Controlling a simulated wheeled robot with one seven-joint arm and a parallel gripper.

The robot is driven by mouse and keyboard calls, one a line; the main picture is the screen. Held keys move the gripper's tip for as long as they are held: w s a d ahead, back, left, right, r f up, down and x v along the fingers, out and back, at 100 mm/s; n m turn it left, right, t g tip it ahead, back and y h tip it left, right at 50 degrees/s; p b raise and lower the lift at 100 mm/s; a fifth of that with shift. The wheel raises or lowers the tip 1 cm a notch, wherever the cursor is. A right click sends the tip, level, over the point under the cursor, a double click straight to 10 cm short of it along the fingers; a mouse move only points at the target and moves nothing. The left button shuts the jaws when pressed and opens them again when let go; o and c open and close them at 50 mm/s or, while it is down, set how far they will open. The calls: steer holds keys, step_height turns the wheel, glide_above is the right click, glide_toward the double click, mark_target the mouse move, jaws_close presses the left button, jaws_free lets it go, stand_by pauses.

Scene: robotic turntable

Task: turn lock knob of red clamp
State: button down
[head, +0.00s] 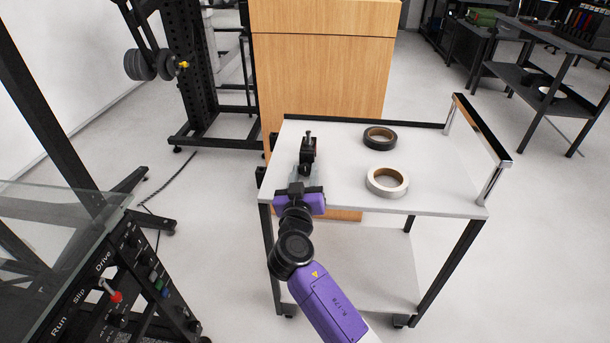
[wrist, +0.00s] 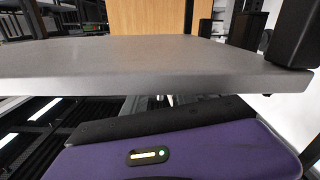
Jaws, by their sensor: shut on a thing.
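No red clamp can be made out in either view. A black clamp-like device (head: 308,150) stands upright on the left part of the white cart (head: 345,190), with a small knob or pin on top. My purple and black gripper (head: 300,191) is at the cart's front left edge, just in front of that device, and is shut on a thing. My gripper and wrist hide the thing held. In the wrist view, my gripper's purple body fills the bottom, close to the grey tabletop edge (wrist: 150,75). A small pale rod end (wrist: 162,99) shows below that edge. The fingertips are hidden.
A black tape roll (head: 380,138) and a white tape roll (head: 387,181) lie on the cart, right of my gripper. A metal handle (head: 480,130) rises at the cart's right end. A glass-topped control panel (head: 125,285) stands at the left. A wooden cabinet (head: 325,70) is behind.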

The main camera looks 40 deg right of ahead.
steer(key=shift+n, duration=0.3)
steer(key=c, duration=1)
jaws_free()
steer(key=shift+o, duration=0.2)
steer(key=v, duration=0.7)
steer(key=shift+s+a, duration=0.25)
steer(key=shift+a, duration=0.1)
